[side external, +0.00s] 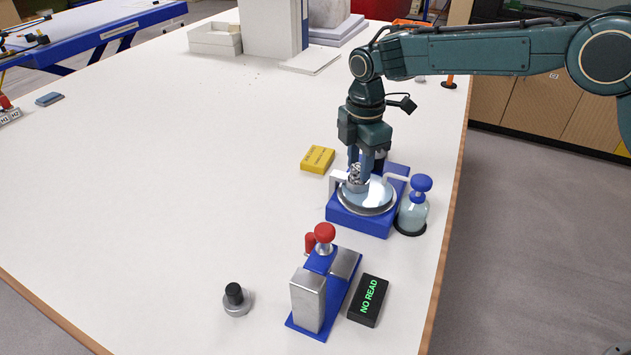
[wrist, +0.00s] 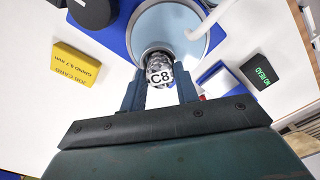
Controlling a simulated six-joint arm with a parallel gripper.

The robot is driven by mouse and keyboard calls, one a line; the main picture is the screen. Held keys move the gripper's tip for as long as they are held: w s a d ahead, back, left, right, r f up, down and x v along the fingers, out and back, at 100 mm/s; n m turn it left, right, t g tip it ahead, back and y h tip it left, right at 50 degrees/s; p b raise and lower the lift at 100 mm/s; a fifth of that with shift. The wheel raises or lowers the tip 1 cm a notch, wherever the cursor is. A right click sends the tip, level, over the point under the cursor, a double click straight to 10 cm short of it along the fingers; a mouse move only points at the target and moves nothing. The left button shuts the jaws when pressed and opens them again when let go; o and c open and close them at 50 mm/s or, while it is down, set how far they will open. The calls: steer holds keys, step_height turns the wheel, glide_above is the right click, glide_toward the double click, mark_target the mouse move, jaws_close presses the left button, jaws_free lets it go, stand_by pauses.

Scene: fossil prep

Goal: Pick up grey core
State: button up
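The grey core (wrist: 160,71), speckled and marked "C8", sits at the rim of the round pale plate (wrist: 152,22) on a blue device. In the side external view the core (side external: 356,174) stands low at the left part of the plate (side external: 368,196), just below my fingers. My gripper (side external: 361,165) points down over it. In the wrist view the two fingers of my gripper (wrist: 160,80) flank the core, one on each side, with little or no gap. I cannot tell whether they press on it. The core's lower part is partly hidden.
A blue-capped bottle (side external: 413,208) stands right of the device. A yellow card block (side external: 318,159) lies to its left. In front are a red-knobbed press (side external: 326,283), a black "NO READ" display (side external: 368,300) and a black-topped round piece (side external: 236,298). The table's left half is mostly clear.

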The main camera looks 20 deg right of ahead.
mark_target(356, 170)
steer(key=shift+c, duration=0.7)
steer(key=shift+r, duration=0.15)
step_height(356, 170, up, 20)
steer(key=shift+f, duration=0.2)
stand_by(0.7)
steer(key=shift+s+a, duration=0.1)
steer(key=shift+a, duration=0.05)
steer(key=s+a+f+n, duration=0.3)
steer(key=s+a+n, duration=0.3)
steer(key=s+a, duration=0.3)
steer(key=shift+s+a+f, duration=0.2)
steer(key=shift+s+f, duration=0.2)
steer(key=shift+s, duration=1.4)
